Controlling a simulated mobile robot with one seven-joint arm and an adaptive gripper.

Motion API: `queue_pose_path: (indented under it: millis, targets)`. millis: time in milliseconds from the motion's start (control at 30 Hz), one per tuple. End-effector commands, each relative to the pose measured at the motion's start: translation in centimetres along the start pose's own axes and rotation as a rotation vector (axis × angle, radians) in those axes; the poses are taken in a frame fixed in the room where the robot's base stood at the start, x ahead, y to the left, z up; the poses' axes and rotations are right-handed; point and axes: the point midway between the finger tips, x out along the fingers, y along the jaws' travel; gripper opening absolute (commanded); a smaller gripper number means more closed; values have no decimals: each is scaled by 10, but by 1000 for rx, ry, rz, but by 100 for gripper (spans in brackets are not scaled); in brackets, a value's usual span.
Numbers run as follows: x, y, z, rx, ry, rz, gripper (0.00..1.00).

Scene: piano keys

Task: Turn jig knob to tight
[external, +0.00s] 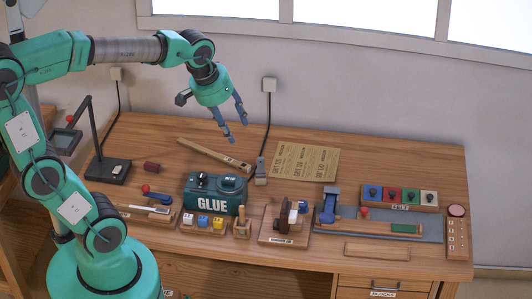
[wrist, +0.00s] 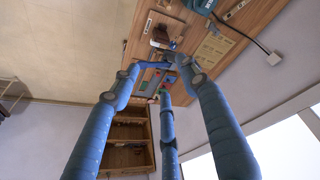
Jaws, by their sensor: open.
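A grey jig board (external: 429,232) lies at the right front of the bench in the external view. It carries a blue upright clamp (external: 329,206), a wooden strip and a green piece. A small red knob (external: 365,212) sits near the clamp; I cannot read a tight mark. My gripper (external: 237,131) is open and empty, fingers pointing down, high above the back of the bench, left of and well apart from the jig. In the wrist view its blue fingers (wrist: 160,73) spread across the picture, with the bench beyond; the knob cannot be made out there.
A tray of coloured felt (external: 399,196) stands behind the jig board. The bench's back right is clear.

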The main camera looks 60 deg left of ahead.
Motion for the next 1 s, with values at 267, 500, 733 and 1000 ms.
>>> queue_pose_path:
  millis: [267,500,733,1000]
  targets:
    - [54,14,-56,-172,-71,-32,45]
    - [113,23,-97,-321,-124,-68,45]
    - [178,28,-128,-465,-170,-108,45]
    - [266,30,-153,-632,-221,-166,45]
